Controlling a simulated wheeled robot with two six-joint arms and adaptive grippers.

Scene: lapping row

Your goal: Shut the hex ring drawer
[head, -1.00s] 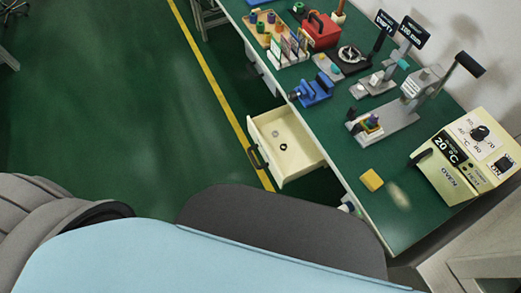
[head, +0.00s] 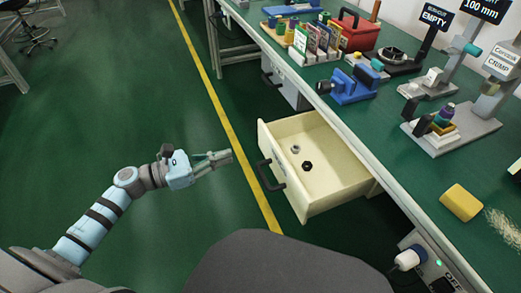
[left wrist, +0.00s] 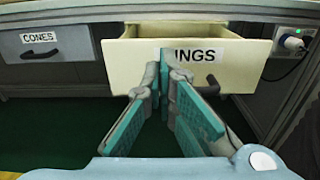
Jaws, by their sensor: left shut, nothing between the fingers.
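The cream drawer (head: 335,192) is pulled out from under the green bench, with a grey ring (head: 295,149) and a black hex ring (head: 307,166) inside. Its dark handle (head: 270,176) is on the front panel. In the left wrist view the drawer front (left wrist: 135,62) faces me, its label partly hidden by my fingers and ending in "INGS", with the handle (left wrist: 208,86) at right. My left gripper (head: 226,158) is shut and empty, left of the drawer front and apart from it in the head view. My right gripper is not in view.
A closed grey drawer (left wrist: 42,42) labelled CONES is to the left. The bench (head: 400,150) carries a blue vise (head: 352,86), a yellow block (head: 461,203) and several tools. A white plug (head: 408,259) sits below its edge.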

